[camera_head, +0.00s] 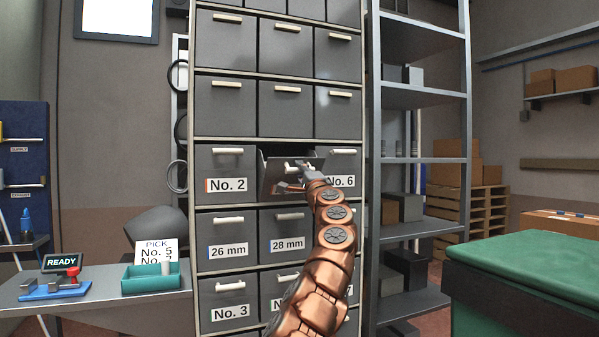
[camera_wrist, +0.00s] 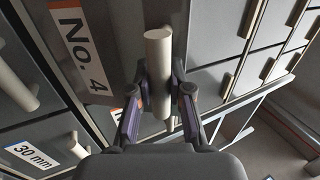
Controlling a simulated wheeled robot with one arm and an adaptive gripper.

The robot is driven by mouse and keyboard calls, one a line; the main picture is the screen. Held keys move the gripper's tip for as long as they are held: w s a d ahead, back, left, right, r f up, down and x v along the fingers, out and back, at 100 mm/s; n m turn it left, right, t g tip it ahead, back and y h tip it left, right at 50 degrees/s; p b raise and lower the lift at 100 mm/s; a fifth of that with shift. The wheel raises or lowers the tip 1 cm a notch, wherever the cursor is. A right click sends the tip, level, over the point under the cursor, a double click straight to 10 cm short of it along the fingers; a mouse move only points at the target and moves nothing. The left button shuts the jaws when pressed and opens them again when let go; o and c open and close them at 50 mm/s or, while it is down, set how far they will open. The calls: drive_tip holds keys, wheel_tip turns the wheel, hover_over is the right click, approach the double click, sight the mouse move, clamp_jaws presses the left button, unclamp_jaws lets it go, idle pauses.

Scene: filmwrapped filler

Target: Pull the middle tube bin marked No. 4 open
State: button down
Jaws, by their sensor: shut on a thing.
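The middle bin No. 4 (camera_head: 270,178) sits between the grey bins No. 2 (camera_head: 226,170) and No. 6 (camera_head: 343,165). Its front is tilted outward from the cabinet, with a dark gap at its top. My gripper (camera_head: 299,172) is at its front, partly hiding it, and the bin's label is not readable in the head view. In the wrist view, the No. 4 label (camera_wrist: 82,48) shows left of a pale bar handle (camera_wrist: 158,75). My gripper (camera_wrist: 160,92) is shut on this handle, one finger on each side.
Closed bins, such as 28 mm (camera_head: 288,235), surround it. A metal shelf rack (camera_head: 420,97) stands to the right, a green-topped bench (camera_head: 540,265) at right front. A side table (camera_head: 110,300) at left holds a teal tray (camera_head: 150,282) and a sign (camera_head: 157,250).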

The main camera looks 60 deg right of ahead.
drive_tip(key=c, duration=1.1)
unclamp_jaws()
drive_tip(key=shift+o, duration=0.2)
